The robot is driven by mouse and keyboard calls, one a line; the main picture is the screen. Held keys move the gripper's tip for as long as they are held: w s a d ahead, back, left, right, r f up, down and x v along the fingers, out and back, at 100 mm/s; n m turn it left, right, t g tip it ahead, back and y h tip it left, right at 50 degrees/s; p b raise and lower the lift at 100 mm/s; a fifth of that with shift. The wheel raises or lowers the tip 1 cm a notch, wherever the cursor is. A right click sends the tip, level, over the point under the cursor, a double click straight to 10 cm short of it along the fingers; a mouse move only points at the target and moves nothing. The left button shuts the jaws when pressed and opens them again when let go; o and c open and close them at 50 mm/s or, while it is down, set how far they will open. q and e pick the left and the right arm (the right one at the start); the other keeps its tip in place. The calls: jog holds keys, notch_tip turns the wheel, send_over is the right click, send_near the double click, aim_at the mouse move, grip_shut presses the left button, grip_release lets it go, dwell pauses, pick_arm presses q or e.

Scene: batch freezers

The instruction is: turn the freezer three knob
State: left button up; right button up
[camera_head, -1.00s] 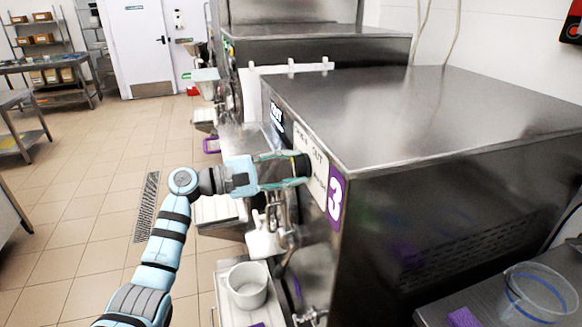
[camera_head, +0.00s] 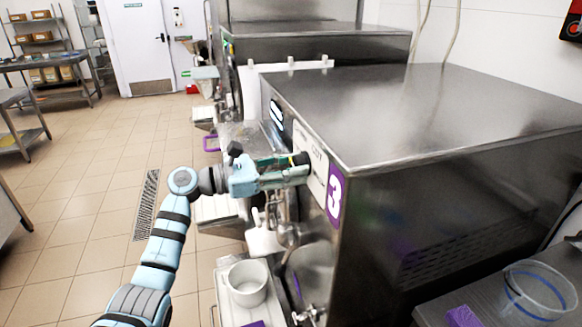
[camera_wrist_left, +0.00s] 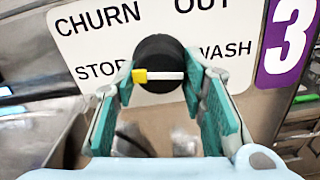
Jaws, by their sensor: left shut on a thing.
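The freezer three knob (camera_wrist_left: 158,52) is a round black knob on a white label panel (camera_wrist_left: 100,28) marked CHURN, OUT, STOP and WASH. Its mark is white on the right and yellow on the left and lies about level in the left wrist view. My left gripper (camera_wrist_left: 162,82) has its green-padded fingers on both sides of the knob and is shut on it. In the head view, my left gripper (camera_head: 298,165) reaches the front of freezer three (camera_head: 440,110) from the left, and its fingers partly hide the knob and the label. My right gripper is not in view.
A purple number 3 sign (camera_head: 334,196) is right of the label. Below my gripper are a spout and a white pot (camera_head: 247,283) on a tray. More freezers stand behind. A clear tub (camera_head: 535,292) is at lower right. The tiled floor at left is open.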

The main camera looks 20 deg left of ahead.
pick_arm(q)
jog(key=shift+f+n, duration=0.1)
jog(key=shift+n, duration=0.8)
jog(key=o, duration=1.1)
jog(key=v, duration=1.2)
jog(key=shift+s, duration=0.1)
